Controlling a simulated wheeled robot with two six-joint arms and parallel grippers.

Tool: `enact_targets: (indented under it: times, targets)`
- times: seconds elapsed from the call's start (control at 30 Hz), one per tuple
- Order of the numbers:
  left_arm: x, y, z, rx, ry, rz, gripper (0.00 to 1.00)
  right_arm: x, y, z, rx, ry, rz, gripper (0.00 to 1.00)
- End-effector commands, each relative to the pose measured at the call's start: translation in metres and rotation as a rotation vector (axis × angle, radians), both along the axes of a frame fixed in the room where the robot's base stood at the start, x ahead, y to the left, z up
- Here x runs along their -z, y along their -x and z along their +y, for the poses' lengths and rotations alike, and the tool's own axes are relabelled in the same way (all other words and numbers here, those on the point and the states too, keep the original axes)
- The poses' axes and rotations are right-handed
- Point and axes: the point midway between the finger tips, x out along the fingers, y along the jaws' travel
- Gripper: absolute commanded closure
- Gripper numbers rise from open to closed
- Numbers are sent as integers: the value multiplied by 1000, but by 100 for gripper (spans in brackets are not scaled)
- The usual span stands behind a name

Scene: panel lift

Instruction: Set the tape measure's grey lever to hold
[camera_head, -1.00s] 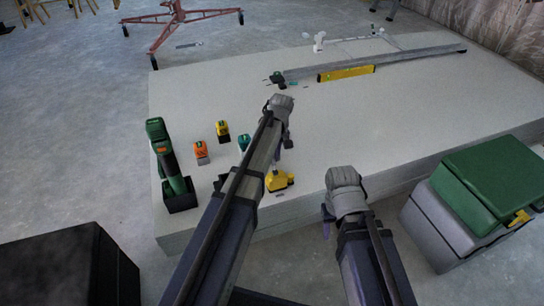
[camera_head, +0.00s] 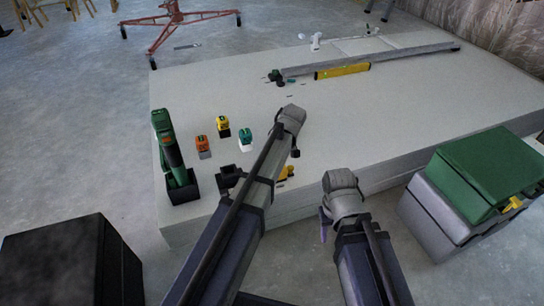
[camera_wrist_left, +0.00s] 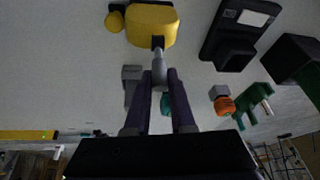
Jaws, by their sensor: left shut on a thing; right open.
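The tape measure is a rounded yellow body (camera_wrist_left: 150,24) at the top of the left wrist view, with a dark block on its near side and a grey lever (camera_wrist_left: 159,66) sticking out from it. My left gripper (camera_wrist_left: 161,76) is shut on the grey lever, its two purple fingers on either side. In the head view only a yellow bit of the tape measure (camera_head: 286,173) shows past my left arm, and the lever and left fingertips are hidden. My right gripper (camera_head: 325,226) is open and empty, hanging by the front edge of the slab.
The pale slab (camera_head: 400,120) carries a green drill (camera_head: 168,140) in a black holder, several small coloured tools, such as an orange one (camera_head: 202,146), and a yellow level (camera_head: 342,71) at the back. A green-lidded toolbox (camera_head: 490,175) stands right; a black box (camera_head: 70,260) stands left.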

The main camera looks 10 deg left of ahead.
Motion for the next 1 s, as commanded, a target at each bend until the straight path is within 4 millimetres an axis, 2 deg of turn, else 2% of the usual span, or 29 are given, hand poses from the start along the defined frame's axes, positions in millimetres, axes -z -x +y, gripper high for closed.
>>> enact_targets:
  times: [0.17,0.57,1.0]
  targets:
    - [2,-2,-2,-2,-32,-45,100,6,0,0,1,0,0,50]
    - [4,7,-8,0,-128,-185,100,27,0,0,6,0,-1,50]
    - [13,24,-18,0,-327,-480,100,91,-1,0,13,0,-3,50]
